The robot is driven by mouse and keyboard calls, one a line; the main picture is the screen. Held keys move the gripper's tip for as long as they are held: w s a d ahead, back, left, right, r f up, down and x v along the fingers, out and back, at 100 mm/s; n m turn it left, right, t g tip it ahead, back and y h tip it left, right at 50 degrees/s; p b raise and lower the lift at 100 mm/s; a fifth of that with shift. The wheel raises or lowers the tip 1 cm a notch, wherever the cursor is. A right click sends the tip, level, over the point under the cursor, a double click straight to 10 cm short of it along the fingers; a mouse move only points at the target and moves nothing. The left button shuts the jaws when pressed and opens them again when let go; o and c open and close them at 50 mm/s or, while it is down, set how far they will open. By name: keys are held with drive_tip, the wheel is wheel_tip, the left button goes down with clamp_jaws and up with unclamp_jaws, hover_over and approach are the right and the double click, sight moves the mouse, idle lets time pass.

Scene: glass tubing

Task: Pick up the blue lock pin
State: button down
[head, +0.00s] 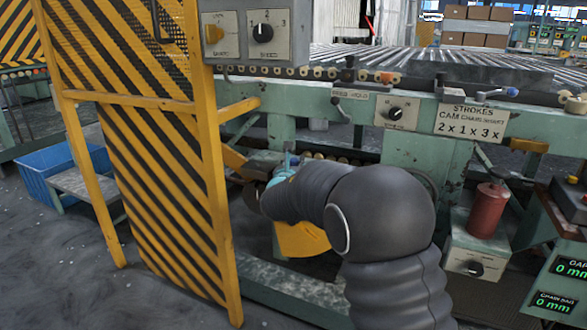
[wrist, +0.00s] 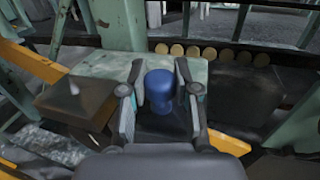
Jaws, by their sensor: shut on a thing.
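The blue lock pin (wrist: 160,88) shows in the wrist view as a rounded blue knob on a narrower neck, upright between my fingers. My gripper (wrist: 159,75) is shut on it, with one dark finger on each side. The lower end of the pin is hard to make out against the dark surface below. A worn pale green block (wrist: 100,65) lies just behind the fingers. In the head view my own arm covers most of the gripper, and the pin cannot be made out there; only a bit of teal (head: 284,168) shows past the arm.
A yellow-and-black striped guard (head: 150,150) stands close on the left. The green machine frame (head: 420,150) with a roller bed (head: 400,60) runs across behind. A red cylinder (head: 487,210) stands at right. A blue bin (head: 62,170) sits on the floor at left.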

wheel_tip(320, 180, up, 10)
drive_tip(key=shift+p, duration=0.3)
idle(0.4)
